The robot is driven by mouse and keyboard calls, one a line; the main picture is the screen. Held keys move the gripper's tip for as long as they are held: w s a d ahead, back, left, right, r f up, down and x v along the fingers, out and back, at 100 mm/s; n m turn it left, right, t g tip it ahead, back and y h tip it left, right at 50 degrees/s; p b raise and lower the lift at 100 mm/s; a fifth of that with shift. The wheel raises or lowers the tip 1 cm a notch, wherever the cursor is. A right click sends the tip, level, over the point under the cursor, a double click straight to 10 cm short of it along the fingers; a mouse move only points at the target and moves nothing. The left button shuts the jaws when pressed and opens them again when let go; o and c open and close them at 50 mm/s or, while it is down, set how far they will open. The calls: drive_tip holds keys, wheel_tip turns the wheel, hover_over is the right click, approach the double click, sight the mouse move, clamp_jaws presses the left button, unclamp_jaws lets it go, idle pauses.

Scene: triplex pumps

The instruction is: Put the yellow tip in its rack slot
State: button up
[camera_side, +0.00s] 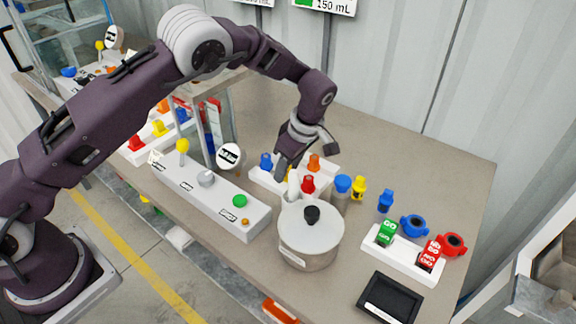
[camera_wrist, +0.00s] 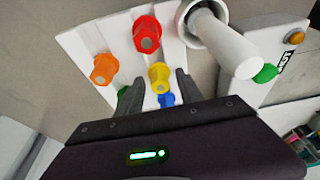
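A yellow tip (camera_wrist: 159,75) stands in the white tip rack (camera_wrist: 75,40) in the wrist view, in the middle row between the red tip (camera_wrist: 147,34) and a blue tip (camera_wrist: 167,99). My gripper (camera_wrist: 160,82) is open, with one finger on each side of the yellow tip and gaps visible on both sides. In the side view my gripper (camera_side: 287,170) points down over the rack (camera_side: 262,181), and only a sliver of yellow shows beside the fingers. Another yellow piece (camera_side: 359,187) stands to the right, by a blue-topped jar (camera_side: 342,190). The slot beneath the yellow tip is hidden.
A white pestle-like rod (camera_wrist: 225,42) rises close by. A lidded pot (camera_side: 311,235) and a control box (camera_side: 215,192) stand in front of the rack. The table behind is clear.

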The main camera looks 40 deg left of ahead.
drive_tip(key=v, duration=1.3)
drive_tip(key=shift+a, duration=0.15)
drive_tip(key=s+a+r+m+t+h, duration=0.15)
drive_tip(key=s+a+r+m, duration=0.25)
drive_tip(key=s+r, duration=0.4)
drive_tip(key=s+a+r+m+t+h, duration=0.1)
drive_tip(key=s+a+r+m+h, duration=0.2)
drive_tip(key=s+r, duration=0.5)
drive_tip(key=s+a+f+m+t+y, duration=0.1)
drive_tip(key=s+f+m+t, duration=0.2)
drive_tip(key=s+m, duration=0.8)
drive_tip(key=s, duration=0.7)
drive_tip(key=shift+a+f, duration=0.2)
drive_tip(key=shift+f, duration=0.15)
drive_tip(key=shift+w, duration=0.1)
drive_tip(key=shift+c, duration=0.4)
